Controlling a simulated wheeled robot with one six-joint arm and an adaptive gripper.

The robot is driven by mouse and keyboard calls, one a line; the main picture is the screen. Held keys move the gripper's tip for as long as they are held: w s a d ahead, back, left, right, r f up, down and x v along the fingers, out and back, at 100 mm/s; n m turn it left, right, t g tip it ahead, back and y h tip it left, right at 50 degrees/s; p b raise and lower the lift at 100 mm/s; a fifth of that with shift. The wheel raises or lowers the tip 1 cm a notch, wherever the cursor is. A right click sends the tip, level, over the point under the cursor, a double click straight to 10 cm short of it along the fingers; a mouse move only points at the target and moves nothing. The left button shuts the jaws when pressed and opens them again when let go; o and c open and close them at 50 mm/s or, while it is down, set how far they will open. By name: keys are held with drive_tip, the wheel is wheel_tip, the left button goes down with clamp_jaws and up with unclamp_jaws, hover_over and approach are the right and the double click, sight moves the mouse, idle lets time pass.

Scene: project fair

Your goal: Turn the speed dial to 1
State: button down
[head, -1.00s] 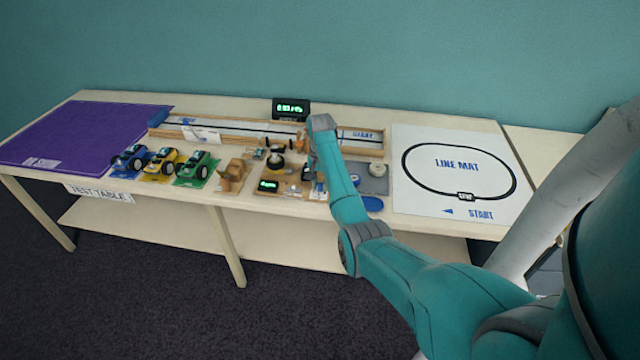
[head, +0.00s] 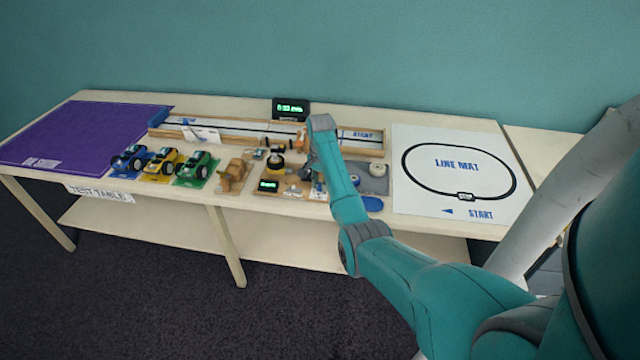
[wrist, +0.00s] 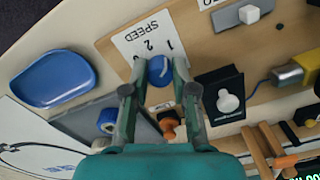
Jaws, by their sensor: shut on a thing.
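The speed dial (wrist: 159,69) is a round blue knob on a wooden board, beside a white label (wrist: 146,42) reading SPEED with numbers, among them 1 and 2. My gripper (wrist: 162,80) is shut on the dial, with one finger on each side of it. I cannot make out a pointer on the knob, so its setting is unclear. In the head view my gripper (head: 317,182) is over the board at the front of the table, and my arm hides most of the dial.
In the wrist view a white knob on a black plate (wrist: 228,102), a blue tray (wrist: 54,78) and a blue tape roll (wrist: 107,120) are close by. The head view shows toy cars (head: 197,166) to the left and the line mat (head: 458,177) to the right.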

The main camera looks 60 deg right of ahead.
drive_tip(key=c, duration=0.9)
unclamp_jaws()
